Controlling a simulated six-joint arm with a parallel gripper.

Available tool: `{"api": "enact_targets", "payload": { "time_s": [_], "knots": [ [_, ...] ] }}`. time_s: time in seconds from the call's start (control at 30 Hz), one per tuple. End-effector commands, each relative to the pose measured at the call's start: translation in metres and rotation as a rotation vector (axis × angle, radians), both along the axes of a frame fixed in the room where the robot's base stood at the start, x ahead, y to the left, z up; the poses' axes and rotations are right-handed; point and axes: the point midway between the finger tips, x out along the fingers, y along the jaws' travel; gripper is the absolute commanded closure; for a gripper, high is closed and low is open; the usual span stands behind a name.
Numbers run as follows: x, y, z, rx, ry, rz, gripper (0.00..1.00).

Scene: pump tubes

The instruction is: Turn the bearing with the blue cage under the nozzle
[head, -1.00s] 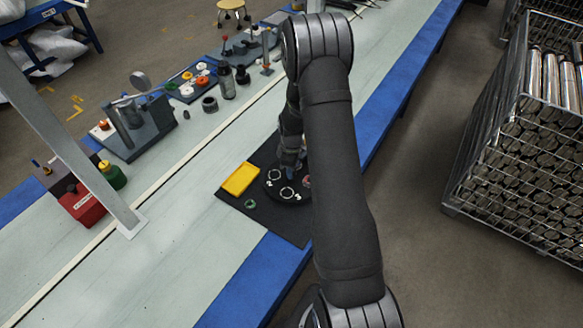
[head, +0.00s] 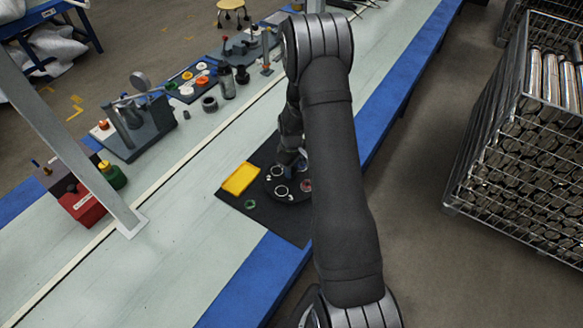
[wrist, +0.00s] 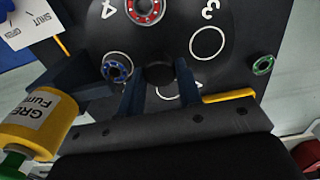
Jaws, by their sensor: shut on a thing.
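A dark round turntable (head: 288,186) with white numbers and rings lies on a black mat. In the wrist view the turntable (wrist: 225,65) fills the upper middle. My gripper (wrist: 158,80) is shut on the dark hub (wrist: 159,74) at its middle; the head view shows my gripper (head: 290,160) over the disc, partly hidden by my arm. The bearing with the blue cage (wrist: 117,68) lies on the disc, just left of my left finger. A bearing with a red cage (wrist: 145,10) lies near number 4. The nozzle is not clearly visible; a grease cylinder (wrist: 38,124) stands left of my gripper.
A bearing with a green cage (wrist: 262,65) lies off the disc, on the mat (head: 283,226). A yellow tray (head: 240,179) lies left of the disc. A SHUT/OPEN sign (wrist: 25,30) is at upper left.

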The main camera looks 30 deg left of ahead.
Motion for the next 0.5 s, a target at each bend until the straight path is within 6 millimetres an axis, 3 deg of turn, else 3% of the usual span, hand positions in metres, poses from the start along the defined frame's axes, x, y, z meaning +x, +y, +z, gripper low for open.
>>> {"api": "enact_targets", "payload": {
  "time_s": [0.4, 0.43, 0.5],
  "knots": [
    [0.0005, -0.0004, 0.0006, 0.000, 0.000, -0.004, 1.00],
    [0.0005, -0.0004, 0.0006, 0.000, 0.000, -0.003, 0.66],
    [0.0006, -0.0004, 0.0006, 0.000, 0.000, -0.003, 0.52]
  ]
}}
